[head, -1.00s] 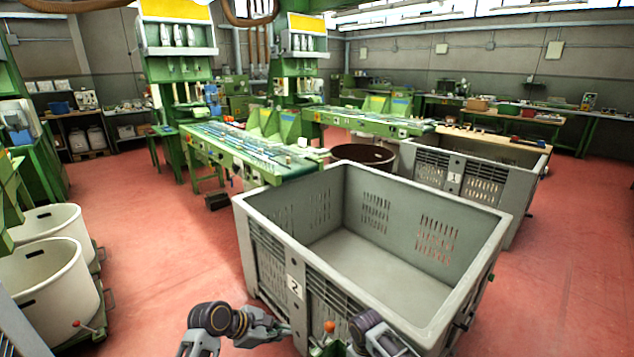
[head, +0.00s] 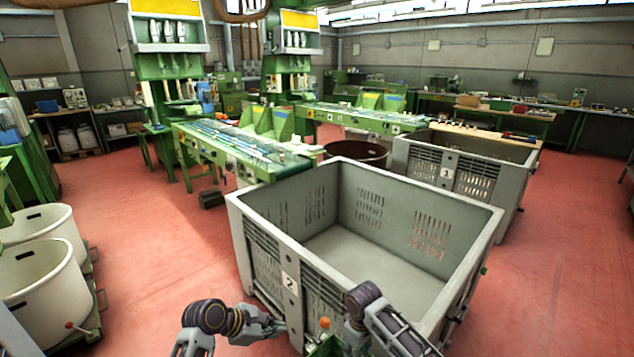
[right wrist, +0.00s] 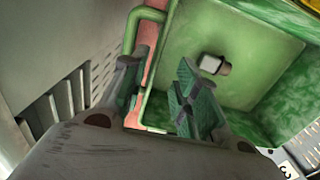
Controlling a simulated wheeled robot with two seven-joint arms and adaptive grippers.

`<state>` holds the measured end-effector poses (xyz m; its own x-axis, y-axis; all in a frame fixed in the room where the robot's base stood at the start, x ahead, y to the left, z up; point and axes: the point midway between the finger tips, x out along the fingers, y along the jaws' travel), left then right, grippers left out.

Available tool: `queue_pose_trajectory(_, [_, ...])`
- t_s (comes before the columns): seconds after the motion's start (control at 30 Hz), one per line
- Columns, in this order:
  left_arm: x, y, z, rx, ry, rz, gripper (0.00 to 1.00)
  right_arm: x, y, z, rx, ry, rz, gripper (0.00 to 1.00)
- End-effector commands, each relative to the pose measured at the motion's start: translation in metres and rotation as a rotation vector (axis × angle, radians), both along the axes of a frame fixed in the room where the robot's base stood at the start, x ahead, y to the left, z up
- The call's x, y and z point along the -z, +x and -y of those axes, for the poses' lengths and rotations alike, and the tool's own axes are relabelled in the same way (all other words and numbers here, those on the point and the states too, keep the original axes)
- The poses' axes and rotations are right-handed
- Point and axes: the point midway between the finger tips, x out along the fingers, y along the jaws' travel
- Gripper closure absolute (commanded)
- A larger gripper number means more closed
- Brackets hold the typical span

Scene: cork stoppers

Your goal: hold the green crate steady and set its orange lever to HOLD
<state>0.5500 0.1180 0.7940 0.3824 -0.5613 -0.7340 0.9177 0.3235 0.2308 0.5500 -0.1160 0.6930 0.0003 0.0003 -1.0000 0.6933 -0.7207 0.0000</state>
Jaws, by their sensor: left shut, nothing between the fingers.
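The green crate (head: 324,346) shows only in part at the bottom of the head view, with the orange lever knob (head: 325,322) above it. The lever's setting cannot be read. My left gripper (head: 283,328) is shut and empty, just left of the knob and apart from it. My right gripper is open in the right wrist view (right wrist: 160,100). One finger is over the inside of the green crate (right wrist: 255,50), the other outside, with the crate's side edge and green handle (right wrist: 130,35) seen between and beyond them. Contact cannot be told.
A large grey bin (head: 265,232) marked 2 stands just beyond my grippers; another grey bin (head: 403,160) is behind it. White tubs (head: 48,285) stand at left. A small pale block (right wrist: 212,65) is inside the green crate. Red floor is free at left.

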Motion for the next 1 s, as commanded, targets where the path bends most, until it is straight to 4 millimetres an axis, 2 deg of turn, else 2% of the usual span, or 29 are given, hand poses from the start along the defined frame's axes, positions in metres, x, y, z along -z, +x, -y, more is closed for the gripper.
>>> queue_pose_trajectory(0.1, [0.0, 0.0, 0.0, 0.0, 0.0, 0.0, 1.0, -0.016, 0.0, 0.0, 0.0, 0.001, 0.001, 0.7])
queue_pose_trajectory(0.33, [0.0, 0.0, 0.0, 0.0, 0.0, 0.0, 1.0, -0.033, 0.0, 0.0, 0.0, -0.001, -0.001, 0.7])
queue_pose_trajectory(1.0, [0.0, 0.0, 0.0, 0.0, 0.0, 0.0, 1.0, -0.036, -0.001, 0.0, 0.0, -0.001, -0.001, 0.7])
